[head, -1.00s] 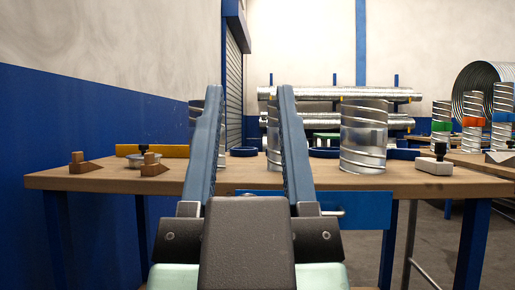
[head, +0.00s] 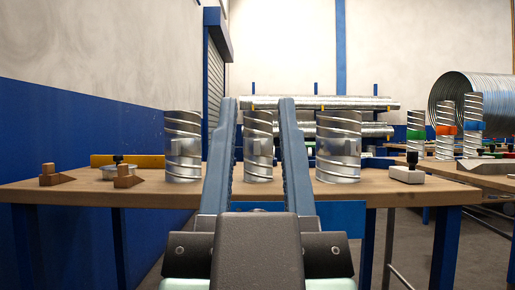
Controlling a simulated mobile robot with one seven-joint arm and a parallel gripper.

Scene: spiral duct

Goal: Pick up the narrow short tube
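Three silver spiral tubes stand upright in a row on the wooden table. The narrow short tube (head: 258,150) is the middle one and shows between the fingers of my gripper (head: 258,102). A wider tube (head: 182,148) stands to its left, partly beside the left finger. Another wide tube (head: 338,150) stands to its right, just right of the right finger. My gripper is open, with its two long blue fingers apart and nothing held. The fingers hide part of the table around the narrow tube. I cannot tell how far the fingertips are from it.
The wooden table (head: 400,192) also holds wooden wedges (head: 128,177), a yellow bar (head: 140,161) and a white block with a black knob (head: 407,172). Taller banded tubes (head: 473,125) stand on another table at right. A blue wall is at left.

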